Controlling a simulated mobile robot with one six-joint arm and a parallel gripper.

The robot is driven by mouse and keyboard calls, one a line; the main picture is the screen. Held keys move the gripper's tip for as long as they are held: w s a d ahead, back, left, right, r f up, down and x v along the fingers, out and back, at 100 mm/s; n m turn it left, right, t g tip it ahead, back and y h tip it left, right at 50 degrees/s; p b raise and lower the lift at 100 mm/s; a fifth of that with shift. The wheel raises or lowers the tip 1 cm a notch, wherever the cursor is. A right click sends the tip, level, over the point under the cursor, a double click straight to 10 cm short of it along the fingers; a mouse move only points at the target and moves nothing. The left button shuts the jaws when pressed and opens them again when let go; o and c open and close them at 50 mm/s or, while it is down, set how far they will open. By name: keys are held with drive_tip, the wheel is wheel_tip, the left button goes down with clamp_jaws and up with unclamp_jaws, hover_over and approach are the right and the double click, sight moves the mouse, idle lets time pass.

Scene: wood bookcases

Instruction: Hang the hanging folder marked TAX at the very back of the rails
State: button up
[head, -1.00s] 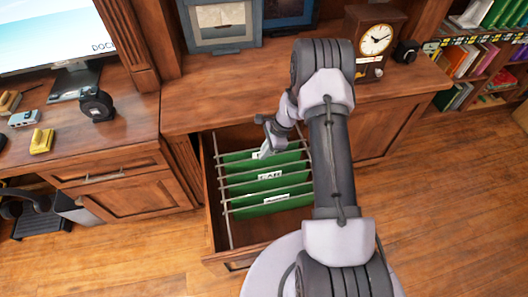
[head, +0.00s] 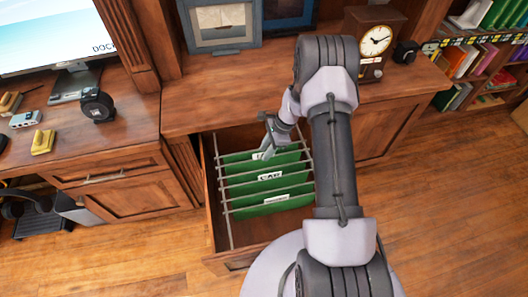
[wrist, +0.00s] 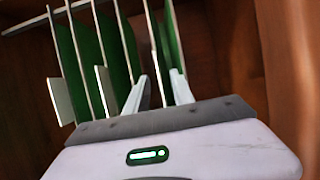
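Several green hanging folders (head: 262,192) hang across the rails (head: 224,200) of an open drawer. In the head view a middle white tab (head: 270,177) seems to read CAR; the front tab is too small to read. The rearmost tab is partly hidden by my gripper, and I cannot make out TAX on any. My gripper (head: 267,154) points down at the rearmost folders. In the wrist view its two fingers (wrist: 158,82) stand apart, with a thin folder edge (wrist: 155,48) between them and space visible beside it. Other folders (wrist: 88,45) hang to the left.
The drawer's front part (head: 262,228) is empty of folders. The cabinet top (head: 225,95) overhangs close behind my gripper. A framed picture (head: 222,25) and a clock (head: 374,42) stand on it. The drawer's wooden wall (wrist: 285,50) is close on the right in the wrist view.

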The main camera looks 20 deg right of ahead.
drive_tip(key=p+v, duration=0.5)
drive_tip(key=v, duration=1)
drive_tip(key=shift+r, duration=0.3)
drive_tip(key=s+a+r+n+t+h, duration=0.1)
drive_tip(key=s+a+r+n, duration=0.2)
drive_tip(key=r, duration=0.5)
drive_tip(key=s+a+r+n, duration=0.1)
drive_tip(key=a+r+n, duration=0.1)
drive_tip(key=a+r, duration=0.45)
drive_tip(key=s+a+r+n+t+h, duration=0.1)
drive_tip(key=s+a+r+n, duration=0.15)
drive_tip(key=r, duration=0.65)
drive_tip(key=s+a+r+n+t, duration=0.1)
drive_tip(key=s+a+r+n, duration=0.2)
drive_tip(key=s, duration=0.5)
drive_tip(key=s+a+r+n+t, duration=0.1)
drive_tip(key=s+a+r+n, duration=0.2)
drive_tip(key=s, duration=0.6)
drive_tip(key=a+n, duration=0.2)
drive_tip(key=shift+s+a+r+t, duration=0.15)
drive_tip(key=shift+a+r+t, duration=0.15)
drive_tip(key=shift+t, duration=0.1)
